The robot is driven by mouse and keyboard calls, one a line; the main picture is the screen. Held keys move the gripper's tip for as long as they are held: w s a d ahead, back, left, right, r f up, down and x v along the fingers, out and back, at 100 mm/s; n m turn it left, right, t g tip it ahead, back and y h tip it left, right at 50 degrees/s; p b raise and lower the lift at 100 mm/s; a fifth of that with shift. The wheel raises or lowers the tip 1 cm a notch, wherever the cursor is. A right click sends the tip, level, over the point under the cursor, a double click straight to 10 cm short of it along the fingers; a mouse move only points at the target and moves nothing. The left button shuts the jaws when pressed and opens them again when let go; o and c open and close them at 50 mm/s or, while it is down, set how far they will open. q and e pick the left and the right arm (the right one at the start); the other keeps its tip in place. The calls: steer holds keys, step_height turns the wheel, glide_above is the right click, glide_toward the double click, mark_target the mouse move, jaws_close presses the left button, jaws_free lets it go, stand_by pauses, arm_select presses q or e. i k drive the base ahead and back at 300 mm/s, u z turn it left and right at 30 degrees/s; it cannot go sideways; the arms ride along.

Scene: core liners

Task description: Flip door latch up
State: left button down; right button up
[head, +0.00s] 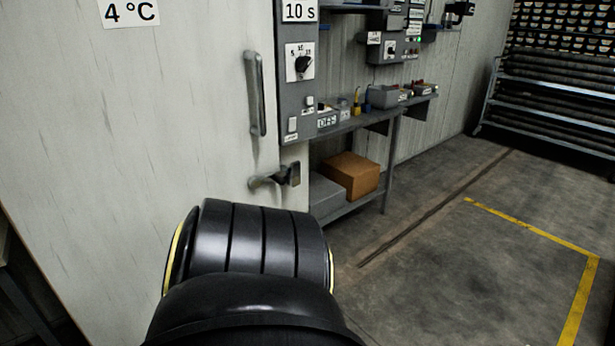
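A large pale door (150,130) with streaks fills the left of the head view. A grey vertical pull handle (256,95) is fixed near its right edge. Below it, the grey door latch (265,182) lies roughly level, with its right end at a dark catch (293,173) on the frame. A black rounded part of my own arm rises from the bottom of the view, in front of the door's lower right and just below the latch. It appears apart from the latch, but the depth gap is hard to judge. Neither gripper shows.
Right of the door stands a grey control panel (297,110) with a knob. A shelf bench (365,125) beside it holds small boxes and tools, with a brown carton (351,176) below. A rack of tubes (550,95) stands far right. The floor (440,270) between is clear, with yellow lines.

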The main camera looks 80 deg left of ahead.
mark_target(255, 182)
steer(key=u, duration=2.15)
